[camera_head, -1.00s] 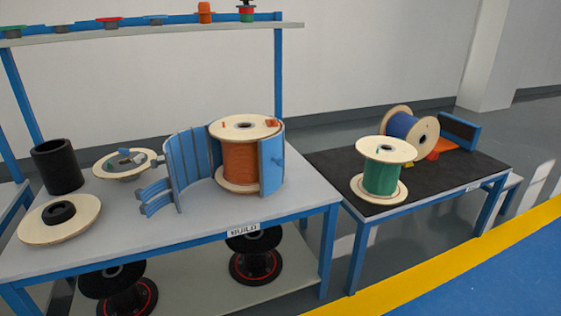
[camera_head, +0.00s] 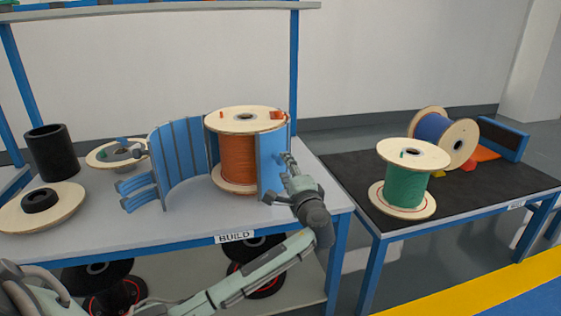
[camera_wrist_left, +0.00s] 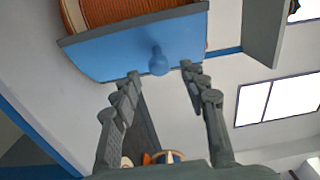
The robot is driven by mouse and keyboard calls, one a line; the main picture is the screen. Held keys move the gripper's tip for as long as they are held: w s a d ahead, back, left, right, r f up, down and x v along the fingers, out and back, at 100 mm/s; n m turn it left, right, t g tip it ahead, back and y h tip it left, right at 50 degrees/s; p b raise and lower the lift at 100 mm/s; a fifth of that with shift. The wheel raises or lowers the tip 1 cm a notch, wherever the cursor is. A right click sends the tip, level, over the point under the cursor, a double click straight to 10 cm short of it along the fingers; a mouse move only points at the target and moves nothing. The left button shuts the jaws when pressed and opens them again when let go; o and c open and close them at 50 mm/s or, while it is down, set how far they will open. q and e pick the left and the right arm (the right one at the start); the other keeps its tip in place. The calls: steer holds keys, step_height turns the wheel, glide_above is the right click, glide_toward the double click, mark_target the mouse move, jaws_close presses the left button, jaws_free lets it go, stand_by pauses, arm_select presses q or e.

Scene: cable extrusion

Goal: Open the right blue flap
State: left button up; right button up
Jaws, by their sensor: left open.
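The right blue flap (camera_head: 269,158) is closed against the right side of the orange cable spool (camera_head: 238,160) on the grey build table. In the left wrist view the flap (camera_wrist_left: 105,52) shows as a blue panel with a grey rim, and a round blue knob (camera_wrist_left: 158,62) sticks out from it. My left gripper (camera_head: 277,176) is open at the flap's outer face. In the left wrist view its fingertips (camera_wrist_left: 161,72) are on either side of the knob; I cannot tell whether they touch it. My right gripper is not in view.
The left blue flap (camera_head: 182,158) stands swung open left of the spool. A black cylinder (camera_head: 52,153) and wooden discs (camera_head: 40,208) are farther left. To the right, a black-topped table (camera_head: 345,172) holds a green spool (camera_head: 408,180) and a blue spool (camera_head: 443,137).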

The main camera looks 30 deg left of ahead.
mark_target(282, 162)
arm_select(q)
steer(key=x, duration=0.5)
jaws_close()
steer(key=shift+f, duration=0.1)
